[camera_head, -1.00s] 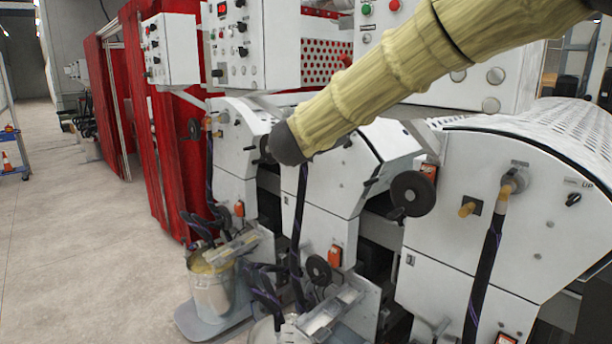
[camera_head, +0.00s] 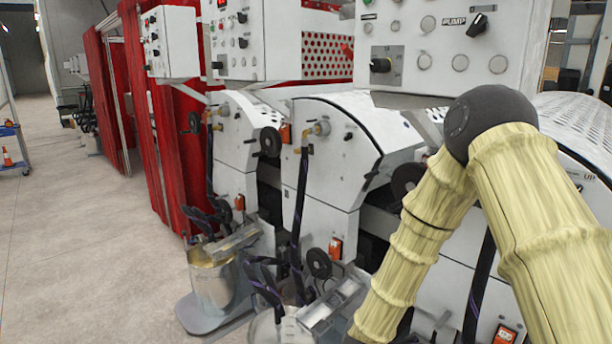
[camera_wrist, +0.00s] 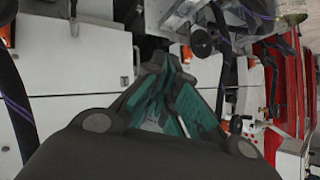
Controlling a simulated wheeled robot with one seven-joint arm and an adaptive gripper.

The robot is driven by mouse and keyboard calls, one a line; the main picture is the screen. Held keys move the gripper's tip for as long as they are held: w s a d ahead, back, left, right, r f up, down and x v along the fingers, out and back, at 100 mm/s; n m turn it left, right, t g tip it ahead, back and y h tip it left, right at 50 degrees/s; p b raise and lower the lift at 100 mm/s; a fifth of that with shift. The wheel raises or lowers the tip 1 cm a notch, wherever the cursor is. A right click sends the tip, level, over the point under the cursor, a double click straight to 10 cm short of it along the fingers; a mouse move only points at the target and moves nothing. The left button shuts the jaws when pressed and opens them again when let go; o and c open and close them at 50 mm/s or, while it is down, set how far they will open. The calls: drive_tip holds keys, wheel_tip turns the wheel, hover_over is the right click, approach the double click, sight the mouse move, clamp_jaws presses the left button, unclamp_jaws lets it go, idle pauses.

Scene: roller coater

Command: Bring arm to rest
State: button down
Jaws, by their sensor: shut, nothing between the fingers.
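My arm (camera_head: 520,210) in its cream padded sleeve is folded at a dark elbow joint at the right of the head view. Its forearm slopes down to the lower left, out of the frame. My gripper is outside the head view. In the wrist view my gripper (camera_wrist: 172,85) has dark fingers with teal pads. It is shut and empty, and nothing is held.
A row of white roller coater machines (camera_head: 320,160) stands close behind my arm. A control box with knobs (camera_head: 440,45) hangs near the elbow. A metal bucket (camera_head: 212,280) stands at lower left. Red curtains (camera_head: 170,150) hang behind. The floor (camera_head: 80,250) at left is clear.

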drive_tip(key=s+d+f+n+g+y, duration=0.1)
drive_tip(key=s+d+f+n+g, duration=0.15)
drive_tip(key=s+f, duration=0.9)
drive_tip(key=s+d+f+n+g, duration=0.1)
drive_tip(key=s+f, duration=0.3)
drive_tip(key=s, duration=0.7)
drive_tip(key=s+d+f+n+g+y, duration=0.1)
drive_tip(key=s+f+g, duration=0.3)
drive_tip(key=s, duration=0.7)
drive_tip(key=s+d+f+n+g, duration=0.1)
drive_tip(key=s+f, duration=0.4)
drive_tip(key=s, duration=0.6)
drive_tip(key=shift+d+n+g+y+b, duration=0.4)
drive_tip(key=shift+d+g, duration=0.5)
drive_tip(key=shift+g, duration=0.35)
drive_tip(key=shift+w, duration=0.1)
